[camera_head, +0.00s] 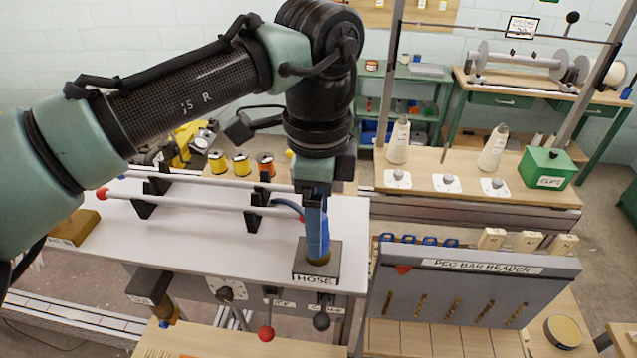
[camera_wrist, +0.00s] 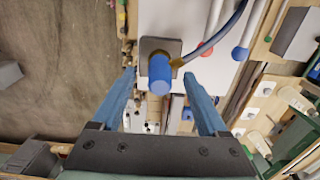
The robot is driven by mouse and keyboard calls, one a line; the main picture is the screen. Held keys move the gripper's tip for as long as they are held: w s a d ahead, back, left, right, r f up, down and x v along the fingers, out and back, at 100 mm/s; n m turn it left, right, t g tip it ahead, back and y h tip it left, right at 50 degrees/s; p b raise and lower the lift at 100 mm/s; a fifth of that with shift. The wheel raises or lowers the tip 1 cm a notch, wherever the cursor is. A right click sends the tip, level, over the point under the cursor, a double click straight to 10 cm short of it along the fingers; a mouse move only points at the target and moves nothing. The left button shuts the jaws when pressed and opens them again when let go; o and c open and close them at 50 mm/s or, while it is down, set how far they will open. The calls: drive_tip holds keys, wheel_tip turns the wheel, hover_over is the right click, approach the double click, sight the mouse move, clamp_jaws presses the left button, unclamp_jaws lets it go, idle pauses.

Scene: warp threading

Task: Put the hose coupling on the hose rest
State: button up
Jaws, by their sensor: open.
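The hose coupling (camera_head: 325,240) is a blue cylinder with a brass-coloured collar and a blue hose. It stands on the dark block labelled HOSE, the hose rest (camera_head: 329,276), at the front right of the white table. In the wrist view the coupling's blue end (camera_wrist: 159,76) faces the camera, with the rest (camera_wrist: 150,44) behind it. My gripper (camera_head: 316,225) points down over the coupling. In the wrist view my gripper (camera_wrist: 159,74) is open, with one blue finger on each side of the coupling and visible gaps. The fingers partly hide the coupling in the head view.
White rails on black stands (camera_head: 256,212) run left of the rest. Red and black knobbed levers (camera_head: 266,333) hang at the table's front. The grey peg bar header panel (camera_head: 470,291) stands to the right. Thread spools (camera_head: 240,164) stand behind.

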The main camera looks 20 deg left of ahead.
wheel_tip(320, 180, up, 12)
drive_tip(key=b, duration=0.2)
drive_tip(key=w+d+r+m+t+h+b, duration=0.15)
drive_tip(key=w+d+t, duration=0.3)
drive_tip(key=d, duration=0.55)
drive_tip(key=w+d+t+h, duration=0.3)
drive_tip(key=w+d, duration=0.2)
drive_tip(key=d, duration=0.6)
drive_tip(key=d+r+n+t+h, duration=0.1)
drive_tip(key=d+r+t+h, duration=0.3)
drive_tip(key=d+r, duration=0.25)
drive_tip(key=s+a+r+n+t+h+b, duration=0.2)
drive_tip(key=s+r+n+t, duration=0.3)
drive_tip(key=r+t, duration=0.3)
drive_tip(key=s+a+r+n+t+y, duration=0.2)
drive_tip(key=s+a+n+t+y, duration=0.5)
drive_tip(key=s+a+n+y, duration=0.2)
drive_tip(key=shift+s+a+n+t+y+b, duration=0.35)
drive_tip(key=shift+a+n+y, duration=0.35)
drive_tip(key=shift+a, duration=0.4)
